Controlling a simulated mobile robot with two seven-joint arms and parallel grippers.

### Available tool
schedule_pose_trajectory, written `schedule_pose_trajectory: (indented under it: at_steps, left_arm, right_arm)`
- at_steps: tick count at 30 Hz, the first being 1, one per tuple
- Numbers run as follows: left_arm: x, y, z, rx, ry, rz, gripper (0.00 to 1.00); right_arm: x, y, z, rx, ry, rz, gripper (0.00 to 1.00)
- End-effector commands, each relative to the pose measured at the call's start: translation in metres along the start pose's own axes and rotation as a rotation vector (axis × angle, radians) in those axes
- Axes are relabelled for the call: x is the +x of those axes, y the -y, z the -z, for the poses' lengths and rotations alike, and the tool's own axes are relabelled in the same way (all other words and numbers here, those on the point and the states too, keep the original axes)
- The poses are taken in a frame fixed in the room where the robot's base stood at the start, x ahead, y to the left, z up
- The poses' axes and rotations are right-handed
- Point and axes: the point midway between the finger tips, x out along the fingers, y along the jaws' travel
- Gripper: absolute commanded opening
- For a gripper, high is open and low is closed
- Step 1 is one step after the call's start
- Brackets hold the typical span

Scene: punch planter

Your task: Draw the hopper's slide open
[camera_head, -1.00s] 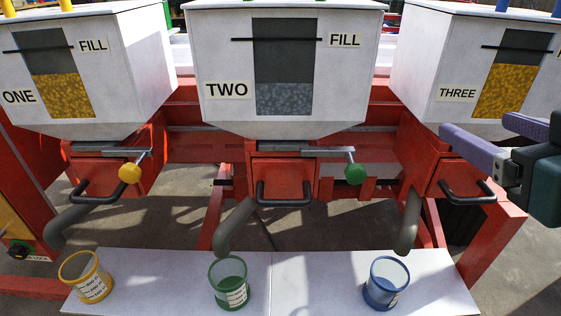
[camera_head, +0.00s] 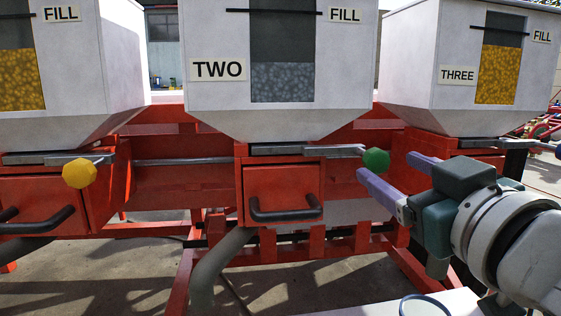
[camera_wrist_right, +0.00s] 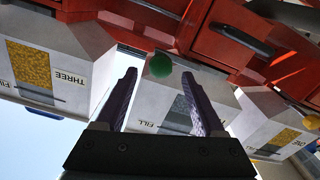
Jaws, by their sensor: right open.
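Hopper TWO (camera_head: 215,100) is a white bin in the middle of the head view, with grey grain in its window. Its slide (camera_head: 318,151) is a flat grey bar under the bin, ending at the right in a green knob (camera_head: 376,161). My right gripper (camera_head: 391,174) is open, with purple fingers just right of the green knob and apart from it. In the right wrist view the green knob (camera_wrist_right: 160,65) shows between the open fingers (camera_wrist_right: 157,85), beyond their tips. My left gripper is out of view.
Hopper THREE (camera_head: 455,100) stands right and another hopper (camera_head: 75,100) left, with a yellow knob (camera_head: 79,173). A red drawer front with a black handle (camera_head: 285,213) sits under hopper TWO. A grey spout (camera_head: 212,270) hangs below.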

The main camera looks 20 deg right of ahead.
Motion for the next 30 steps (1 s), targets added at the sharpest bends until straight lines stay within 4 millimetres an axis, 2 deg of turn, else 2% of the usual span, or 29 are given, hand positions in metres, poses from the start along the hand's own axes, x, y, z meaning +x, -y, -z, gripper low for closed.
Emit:
schedule_pose_trajectory:
  at_steps: [3, 9, 13, 21, 23, 30]
  left_arm:
    - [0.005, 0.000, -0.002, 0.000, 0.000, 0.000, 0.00]
    - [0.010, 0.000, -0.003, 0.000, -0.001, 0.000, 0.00]
    - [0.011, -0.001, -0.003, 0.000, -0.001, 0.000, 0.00]
    - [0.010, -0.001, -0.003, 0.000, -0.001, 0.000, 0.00]
    - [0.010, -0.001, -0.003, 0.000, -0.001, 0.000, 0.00]
    - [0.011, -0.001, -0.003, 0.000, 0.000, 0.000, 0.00]
  right_arm:
    - [0.021, 0.001, -0.001, -0.002, -0.004, 0.000, 0.71]
    - [0.046, 0.001, -0.001, -0.001, -0.001, 0.001, 0.71]
    - [0.053, 0.000, -0.001, 0.000, 0.001, 0.000, 0.71]
    - [0.054, 0.000, -0.001, 0.000, 0.002, 0.000, 0.71]
    - [0.054, 0.000, -0.001, 0.000, 0.002, 0.000, 0.67]
    - [0.054, 0.000, -0.001, 0.001, 0.002, 0.000, 0.40]
